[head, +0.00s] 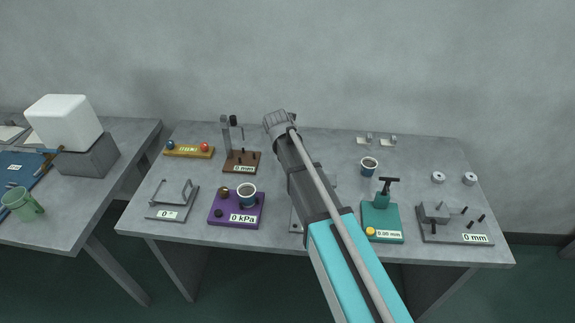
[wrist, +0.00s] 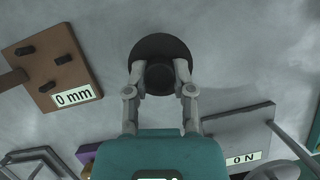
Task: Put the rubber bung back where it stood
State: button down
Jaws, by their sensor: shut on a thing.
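The rubber bung (wrist: 160,48) is a dark round piece with a wide disc and a narrower knob, in the upper middle of the wrist view. My gripper (wrist: 160,73) is shut on the knob, with one finger on each side. Grey table top surrounds the bung in that view; I cannot tell whether it touches the table. In the head view my arm reaches to the back middle of the table (head: 330,143), and the bung and fingertips are hidden there.
A brown-based gauge (wrist: 58,73) stands left of the bung, a grey plate (wrist: 238,135) lower right. In the head view, a purple 0 kPa base (head: 225,220) with a cup (head: 247,195), a teal press (head: 382,215) and another cup (head: 369,167) stand around my arm.

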jog(key=shift+w+f, duration=0.35)
jog(key=shift+f, duration=0.1)
jog(key=shift+b+x, duration=0.9)
jog(key=shift+b, duration=0.1)
jog(key=shift+f+b, duration=1.15)
jog(key=shift+b, duration=0.05)
jog(key=shift+f, duration=0.2)
jog(key=shift+c, duration=2.4)
grip_release()
jog(key=shift+r, duration=0.1)
